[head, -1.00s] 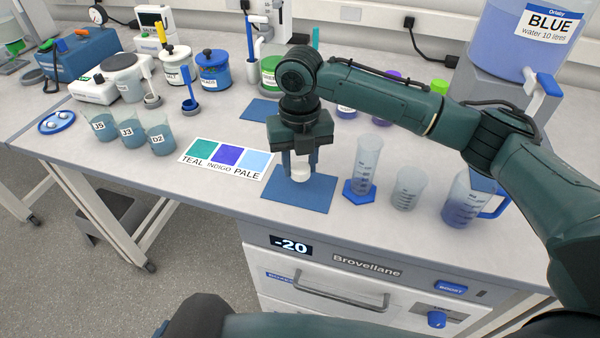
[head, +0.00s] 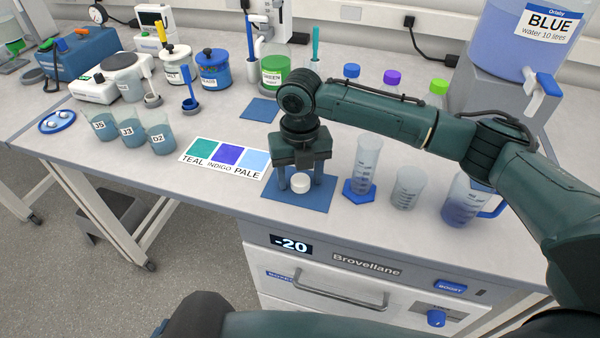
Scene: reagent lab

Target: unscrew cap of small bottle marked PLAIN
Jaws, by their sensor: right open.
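A small white round thing (head: 300,183), which looks like a cap, is at the right half of the blue mat (head: 312,203) near the bench's front edge. I cannot tell whether it is a loose cap or tops a small bottle. My right gripper (head: 300,187) points down with its fingers open, one on each side of the white thing, with gaps visible. No label reading PLAIN can be read. My left gripper is not in view.
Beakers (head: 160,139) and a TEAL, INDIGO, PALE colour card (head: 228,157) lie left. A cylinder (head: 365,165), a beaker (head: 408,187) and a jug (head: 462,205) stand close right. Bottles with blue, purple and green (head: 439,87) caps stand behind my right arm.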

